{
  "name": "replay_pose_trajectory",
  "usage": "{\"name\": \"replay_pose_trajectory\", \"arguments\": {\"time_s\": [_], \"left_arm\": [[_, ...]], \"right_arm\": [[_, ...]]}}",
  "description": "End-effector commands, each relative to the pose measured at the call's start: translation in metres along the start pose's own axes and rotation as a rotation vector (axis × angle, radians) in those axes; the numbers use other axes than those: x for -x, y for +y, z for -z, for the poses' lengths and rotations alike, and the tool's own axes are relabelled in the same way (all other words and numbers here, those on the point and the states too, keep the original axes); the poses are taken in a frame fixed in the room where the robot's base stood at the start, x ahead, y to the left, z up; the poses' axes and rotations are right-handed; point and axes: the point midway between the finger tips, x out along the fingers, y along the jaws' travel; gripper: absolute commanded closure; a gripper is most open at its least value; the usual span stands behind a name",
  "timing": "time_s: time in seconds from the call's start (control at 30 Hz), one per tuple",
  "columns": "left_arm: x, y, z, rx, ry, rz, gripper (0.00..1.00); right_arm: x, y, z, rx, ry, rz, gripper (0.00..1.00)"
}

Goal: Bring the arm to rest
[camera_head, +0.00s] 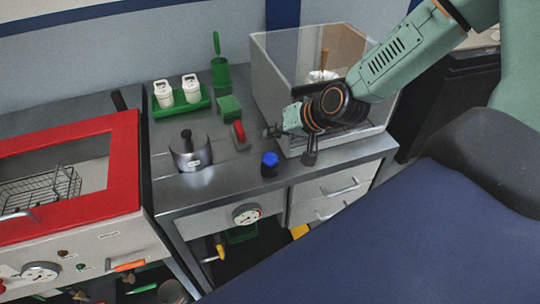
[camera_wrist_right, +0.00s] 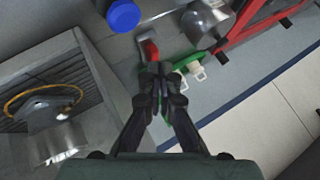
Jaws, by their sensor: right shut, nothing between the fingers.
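My right arm (camera_head: 400,55) comes in from the upper right and reaches over the front of a clear-walled box. My right gripper (camera_head: 271,132) points left above the bench, close to the red-handled tool in the picture. In the right wrist view its fingers (camera_wrist_right: 161,77) are together and empty, with the red handle (camera_wrist_right: 151,50) just beyond the tips. I cannot tell the exact height above the bench. My left arm and gripper are not in view.
A clear-walled box (camera_head: 268,88) stands under my right forearm. A blue-capped jar (camera_head: 269,164), a metal pot (camera_head: 189,155), a green sponge (camera_head: 229,107) and a green tray (camera_head: 158,111) with white bottles stand on the bench. A red-framed cabinet (camera_head: 124,160) is at left.

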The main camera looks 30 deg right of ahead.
Motion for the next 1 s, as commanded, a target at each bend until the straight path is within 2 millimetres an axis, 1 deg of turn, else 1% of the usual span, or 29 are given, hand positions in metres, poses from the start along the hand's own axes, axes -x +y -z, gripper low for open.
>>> {"name": "replay_pose_trajectory", "arguments": {"time_s": [0.3,0.43,0.53,0.67,0.77,0.8,0.87,0.9,0.97,1.0], "left_arm": [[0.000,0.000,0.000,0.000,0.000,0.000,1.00],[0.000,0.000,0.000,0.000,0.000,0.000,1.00],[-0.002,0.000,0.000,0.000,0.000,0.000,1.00],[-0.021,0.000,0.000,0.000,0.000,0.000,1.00],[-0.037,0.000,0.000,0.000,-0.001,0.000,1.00],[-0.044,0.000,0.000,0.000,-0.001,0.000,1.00],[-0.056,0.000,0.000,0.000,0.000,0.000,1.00],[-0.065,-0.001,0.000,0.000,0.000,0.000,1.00],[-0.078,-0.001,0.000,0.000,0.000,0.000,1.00],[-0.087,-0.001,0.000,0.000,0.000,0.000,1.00]], "right_arm": [[0.000,0.000,0.000,0.001,0.001,0.000,1.00],[0.001,0.000,0.005,-0.013,0.031,-0.003,1.00],[0.001,-0.005,-0.003,-0.043,0.048,-0.019,1.00],[-0.016,0.005,-0.044,-0.033,0.007,-0.074,1.00],[-0.029,0.017,-0.080,-0.014,-0.039,-0.119,1.00],[-0.034,0.023,-0.096,-0.005,-0.060,-0.140,1.00],[-0.042,0.033,-0.123,0.013,-0.096,-0.173,1.00],[-0.047,0.040,-0.143,0.027,-0.124,-0.195,1.00],[-0.055,0.053,-0.173,0.051,-0.167,-0.231,1.00],[-0.059,0.061,-0.194,0.068,-0.199,-0.256,1.00]]}}
